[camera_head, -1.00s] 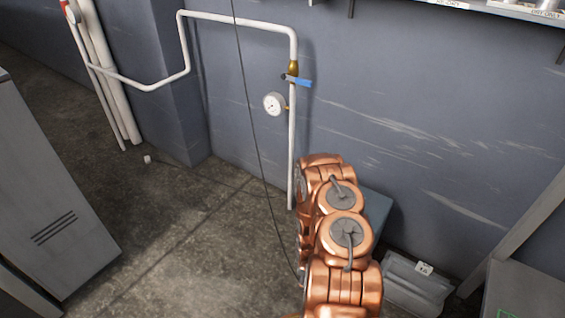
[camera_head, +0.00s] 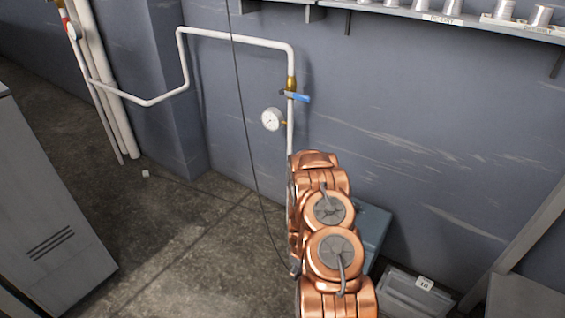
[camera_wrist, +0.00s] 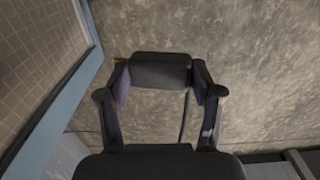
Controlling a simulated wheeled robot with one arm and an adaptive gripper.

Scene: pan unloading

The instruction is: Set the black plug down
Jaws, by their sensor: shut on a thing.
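The black plug (camera_wrist: 160,70) is a dark rounded block at the upper middle of the wrist view. My gripper (camera_wrist: 160,76) is shut on it, with one finger on each side. Rough grey-brown floor (camera_wrist: 260,75) shows behind and below the plug; I cannot tell the height between them. A thin dark cable (camera_wrist: 185,117) runs down between the fingers. In the head view a thin cable (camera_head: 248,150) hangs from above to beside my copper arm. The gripper and plug are hidden there behind the arm.
A blue-edged box (camera_head: 374,222) stands by the wall to the right of my arm. A grey bin (camera_head: 412,290) is at the lower right. A white pipe with a gauge (camera_head: 271,119) runs down the wall. Floor (camera_head: 190,235) to the left is mostly clear, before a grey cabinet (camera_head: 55,210).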

